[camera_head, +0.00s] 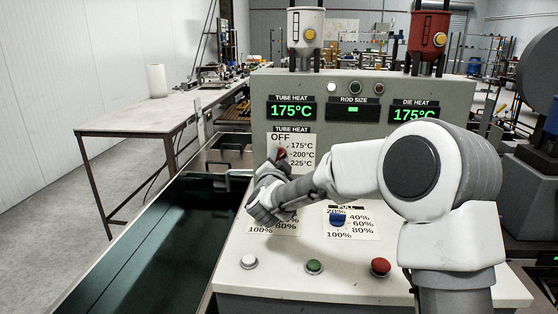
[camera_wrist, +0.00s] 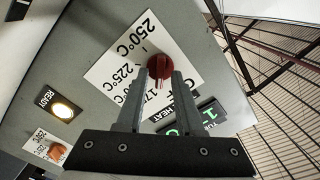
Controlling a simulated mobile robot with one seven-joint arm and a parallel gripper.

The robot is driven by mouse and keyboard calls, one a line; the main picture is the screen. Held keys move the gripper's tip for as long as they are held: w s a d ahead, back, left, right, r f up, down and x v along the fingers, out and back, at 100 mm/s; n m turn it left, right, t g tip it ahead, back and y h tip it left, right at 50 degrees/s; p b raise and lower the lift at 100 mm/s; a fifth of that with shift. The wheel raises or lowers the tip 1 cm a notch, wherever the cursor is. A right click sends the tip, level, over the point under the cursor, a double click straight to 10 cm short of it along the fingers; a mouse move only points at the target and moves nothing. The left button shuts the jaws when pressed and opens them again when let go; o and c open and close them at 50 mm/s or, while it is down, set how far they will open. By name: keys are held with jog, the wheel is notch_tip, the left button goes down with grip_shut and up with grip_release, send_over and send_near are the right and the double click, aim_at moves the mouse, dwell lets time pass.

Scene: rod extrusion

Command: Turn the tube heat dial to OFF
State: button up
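The tube heat dial is a red knob (camera_head: 281,153) on a white scale plate (camera_head: 305,139) marked OFF, 175, 200 and 225°C in the head view. The tube heat display (camera_head: 291,112) above reads 175°C. My gripper (camera_head: 277,164) is at the dial from below, and its hand hides part of the plate. In the wrist view the red knob (camera_wrist: 160,67) lies at the tips of my two grey fingers (camera_wrist: 160,82). The fingers are apart, one on each side of the knob; contact cannot be made out. The dial's exact pointer direction is unclear.
A blue pull dial (camera_head: 337,219) and white, green and red buttons (camera_head: 314,267) sit on the sloped panel (camera_head: 345,285) below my arm. The die heat display (camera_head: 414,113) is at right. A dark trough (camera_head: 150,255) and a table (camera_head: 140,113) lie at left.

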grip_shut()
jog(key=shift+n, duration=0.3)
jog(key=n+p, duration=0.1)
jog(key=n, duration=0.3)
jog(key=shift+a+r, duration=0.1)
jog(key=shift+a, duration=0.05)
jog(key=shift+n+p, duration=0.7)
jog(key=shift+n, duration=1.4)
jog(key=shift+f, duration=0.2)
jog(key=shift+o, duration=1)
grip_release()
jog(key=shift+r, duration=0.1)
